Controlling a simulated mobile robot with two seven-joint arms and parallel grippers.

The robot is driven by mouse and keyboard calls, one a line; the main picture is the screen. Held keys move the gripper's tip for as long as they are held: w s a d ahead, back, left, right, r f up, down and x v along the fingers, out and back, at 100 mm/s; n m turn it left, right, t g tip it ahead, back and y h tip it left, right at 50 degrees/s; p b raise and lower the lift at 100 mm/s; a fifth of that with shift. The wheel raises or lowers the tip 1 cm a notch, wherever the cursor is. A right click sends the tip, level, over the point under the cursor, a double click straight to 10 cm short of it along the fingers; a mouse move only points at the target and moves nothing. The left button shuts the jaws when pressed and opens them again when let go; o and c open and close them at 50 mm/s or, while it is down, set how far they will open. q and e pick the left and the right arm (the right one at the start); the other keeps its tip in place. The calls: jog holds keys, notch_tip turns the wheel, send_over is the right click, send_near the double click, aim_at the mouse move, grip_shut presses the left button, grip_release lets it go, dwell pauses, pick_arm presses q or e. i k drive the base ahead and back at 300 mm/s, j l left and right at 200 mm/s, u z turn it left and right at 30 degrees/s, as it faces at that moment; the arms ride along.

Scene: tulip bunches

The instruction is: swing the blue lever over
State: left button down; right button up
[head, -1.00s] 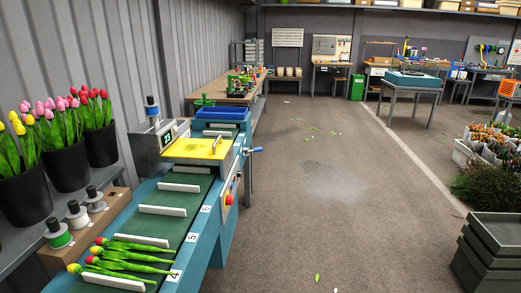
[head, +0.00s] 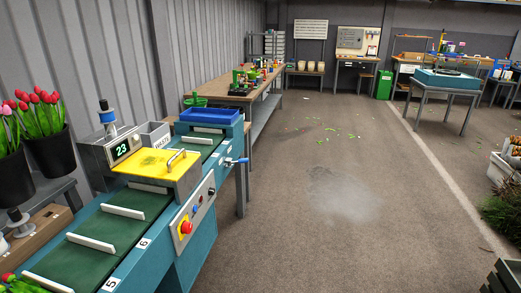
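The blue lever (head: 236,161) sticks out from the right side of the teal conveyor machine (head: 190,238), just past the yellow cover. It lies roughly level, with its blue handle end out over the floor side. Neither of my grippers shows in the head view, and nothing touches the lever.
The machine has a yellow cover (head: 157,170), a red stop button (head: 186,227) and a display box reading 23 (head: 123,149). A blue tray (head: 209,116) sits at its far end. A workbench (head: 240,85) stands behind. The floor (head: 340,200) to the right is open.

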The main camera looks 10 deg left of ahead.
aim_at(243, 161)
jog(key=i+l, duration=0.15)
jog(key=i, duration=0.35)
jog(key=i+l, duration=0.15)
jog(key=i, duration=0.3)
jog(key=i+l, duration=0.1)
jog(key=i, duration=0.4)
jog(key=l+z, duration=0.05)
